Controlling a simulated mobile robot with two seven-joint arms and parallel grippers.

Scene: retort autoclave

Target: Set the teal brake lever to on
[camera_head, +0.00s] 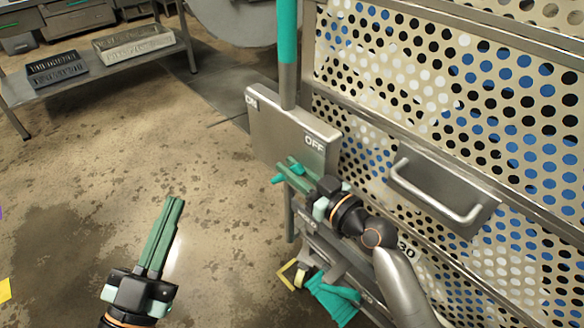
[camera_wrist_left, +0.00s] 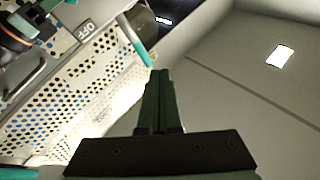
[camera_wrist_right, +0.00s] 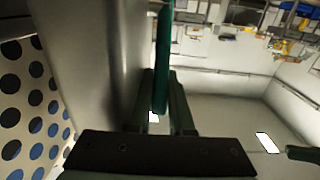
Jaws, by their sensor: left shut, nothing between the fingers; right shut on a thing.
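The grey brake plate (camera_head: 290,125) is marked ON at its left end and OFF at its right end. The teal brake lever (camera_head: 277,180) shows just below the plate, partly hidden by my right gripper (camera_head: 290,168). My right gripper is shut on the lever, below the OFF side. In the right wrist view the teal lever (camera_wrist_right: 162,55) runs up from between the fingers of the right gripper (camera_wrist_right: 168,90). The OFF end of the plate (camera_wrist_left: 86,30) also shows in the left wrist view. My left gripper (camera_head: 175,203) is shut and empty, over the floor, apart from the plate.
A perforated metal cart side (camera_head: 420,70) with a handle (camera_head: 435,190) stands at the right. A teal-topped post (camera_head: 287,40) rises behind the plate. A teal piece (camera_head: 335,300) is low by a caster. A bench (camera_head: 100,75) with trays is far left.

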